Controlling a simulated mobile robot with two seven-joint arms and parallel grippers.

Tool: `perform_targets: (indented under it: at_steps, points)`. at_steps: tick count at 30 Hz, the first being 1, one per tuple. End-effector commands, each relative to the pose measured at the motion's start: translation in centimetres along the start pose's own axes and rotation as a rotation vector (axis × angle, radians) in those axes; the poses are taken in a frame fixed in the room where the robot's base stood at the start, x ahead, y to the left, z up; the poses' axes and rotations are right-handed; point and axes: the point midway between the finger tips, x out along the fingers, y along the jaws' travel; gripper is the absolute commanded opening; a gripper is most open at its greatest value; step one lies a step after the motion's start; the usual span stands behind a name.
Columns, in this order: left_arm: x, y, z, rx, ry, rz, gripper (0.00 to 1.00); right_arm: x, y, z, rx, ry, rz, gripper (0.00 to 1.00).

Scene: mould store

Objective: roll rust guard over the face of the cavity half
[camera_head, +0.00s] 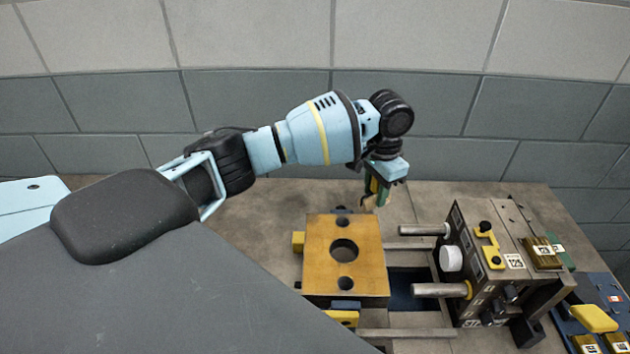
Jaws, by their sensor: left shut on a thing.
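A block with a golden-brown, flat face (317,240), which looks like the cavity half, sits on the bench in the middle. Its face has a large round central hole and smaller dark holes above and below. My left gripper (379,187) hangs just beyond the far right corner of the block. It is shut on a small green-handled tool, apparently the roller (382,197), with a tan end pointing down and left. From this angle I cannot tell whether the roller touches the block. My right gripper is out of view.
To the right stands a grey steel mould half (464,254) with two guide pins pointing left at the block. Brass-coloured blocks and a yellow item (594,318) on a blue tray lie at far right. The bench (260,215) is clear left of the block; a wall is behind.

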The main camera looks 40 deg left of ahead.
Motion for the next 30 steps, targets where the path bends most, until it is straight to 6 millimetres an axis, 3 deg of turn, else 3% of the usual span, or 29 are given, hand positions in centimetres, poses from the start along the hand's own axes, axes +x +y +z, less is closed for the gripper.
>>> perform_targets:
  at_steps: [9,30]
  points:
    - [-2.6,-0.7,-0.2,-0.001,0.003,0.0,0.1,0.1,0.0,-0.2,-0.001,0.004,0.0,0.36]
    - [-2.7,-0.8,-0.2,-0.002,0.001,0.0,0.1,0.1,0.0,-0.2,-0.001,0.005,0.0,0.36]
